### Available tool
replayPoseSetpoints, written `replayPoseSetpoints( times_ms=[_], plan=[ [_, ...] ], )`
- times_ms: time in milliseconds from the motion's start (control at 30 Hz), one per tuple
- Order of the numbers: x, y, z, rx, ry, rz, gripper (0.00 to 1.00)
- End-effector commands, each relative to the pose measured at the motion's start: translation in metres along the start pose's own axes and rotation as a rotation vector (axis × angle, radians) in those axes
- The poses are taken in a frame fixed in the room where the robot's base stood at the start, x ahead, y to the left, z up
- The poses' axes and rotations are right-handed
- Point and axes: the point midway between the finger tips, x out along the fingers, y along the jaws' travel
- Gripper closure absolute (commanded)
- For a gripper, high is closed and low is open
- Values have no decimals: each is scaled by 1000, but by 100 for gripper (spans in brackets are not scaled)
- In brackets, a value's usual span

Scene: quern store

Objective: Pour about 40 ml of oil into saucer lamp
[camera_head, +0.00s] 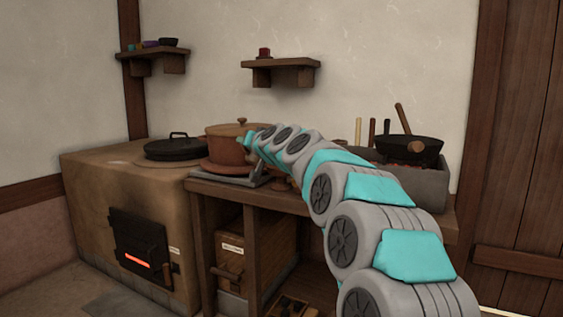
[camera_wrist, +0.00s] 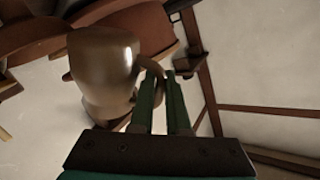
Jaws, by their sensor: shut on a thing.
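My gripper (camera_wrist: 160,78) is shut on the looped handle of a glazed tan-brown jug (camera_wrist: 101,75) in the wrist view. The jug's body is to the left of the green fingers, apart from the wrist. Its contents do not show. In the head view, the green tip of my gripper (camera_head: 246,141) is in front of the lidded clay pot, above the bench. I cannot make out the jug there. I cannot pick out the saucer lamp for certain in either view.
A clay pot (camera_head: 222,150) stands at the bench's back left. A stove (camera_head: 85,165) with a black lidded pan (camera_head: 173,150) is left of it. A grey trough (camera_head: 425,185) with a dark pan (camera_head: 395,147) is at the right. Two wall shelves (camera_head: 290,62) (camera_head: 150,53) hang above.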

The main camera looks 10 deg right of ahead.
Motion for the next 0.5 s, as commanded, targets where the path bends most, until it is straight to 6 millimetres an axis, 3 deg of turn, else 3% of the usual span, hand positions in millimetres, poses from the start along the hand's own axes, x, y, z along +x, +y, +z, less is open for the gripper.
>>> replayPoseSetpoints(
  times_ms=[500],
  plan=[
    [0, -5, 42, -188, 36, -5, 100]
  ],
)
